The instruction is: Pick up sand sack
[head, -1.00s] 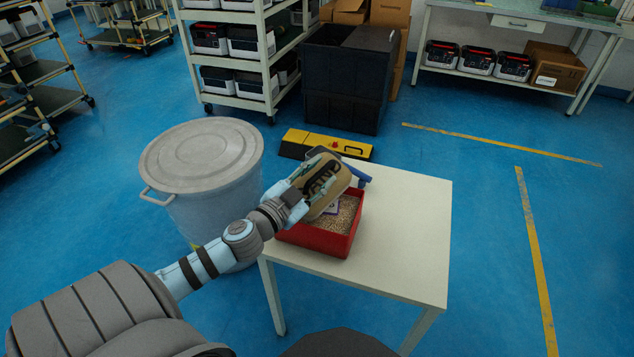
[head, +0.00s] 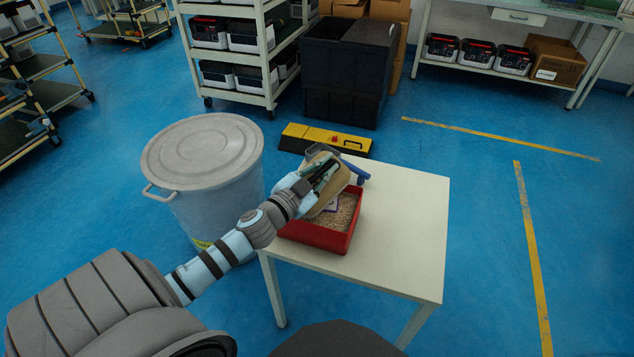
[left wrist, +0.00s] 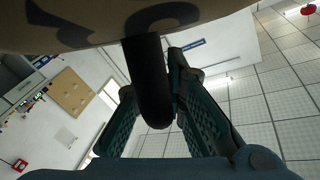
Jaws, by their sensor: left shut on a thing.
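The sand sack (head: 342,187) is tan and tilted, above the far part of the red tray (head: 358,225) on the small white table. My left gripper (head: 325,172) is at the sack's near upper face and partly covers it. In the left wrist view the sack (left wrist: 190,16) fills the top edge, with black lettering and a black strap-like handle (left wrist: 149,85) hanging between the teal fingers. The left gripper (left wrist: 165,105) is shut on this handle. Whether the sack still touches the tray is hidden. My right gripper is not in view.
The red tray holds grainy material and a small label. A blue-handled tool (head: 357,172) lies behind the sack. A lidded grey bin (head: 205,190) stands left of the table (head: 405,230), whose right side is clear.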

